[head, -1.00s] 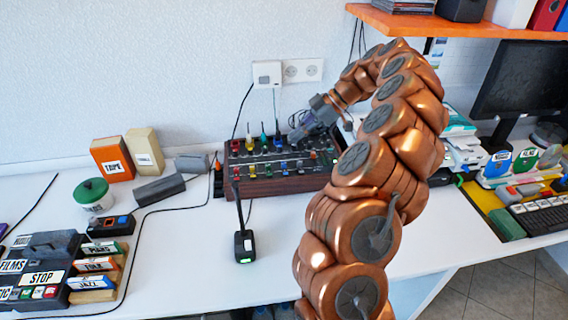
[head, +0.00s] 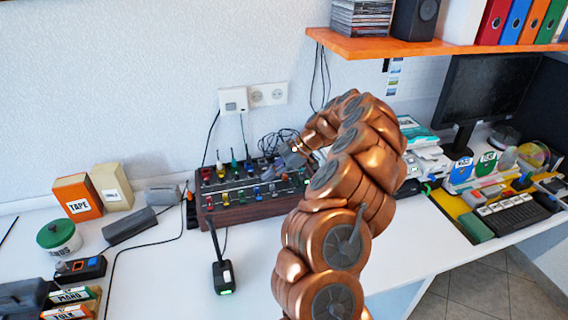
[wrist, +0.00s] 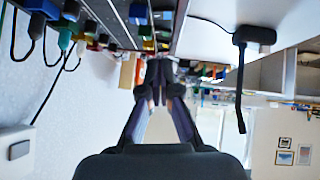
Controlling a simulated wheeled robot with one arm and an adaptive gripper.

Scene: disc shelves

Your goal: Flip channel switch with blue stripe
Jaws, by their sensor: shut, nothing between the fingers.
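The channel switches sit in rows on a dark mixer box with wooden sides (head: 235,215), in the head view. Which switch bears a blue stripe is too small to tell. My gripper (head: 284,162) is over the right rear part of the box. In the wrist view my gripper (wrist: 159,72) is shut and empty, its fingers together beside the row of coloured pieces. Contact with any switch cannot be told.
Coloured plugs and cables stand at the box's rear edge. A black device with an antenna (head: 223,277) stands in front of the box. An orange tape box (head: 77,197) and a green-lidded jar (head: 58,236) are at the left. An orange shelf (head: 400,45) hangs above right.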

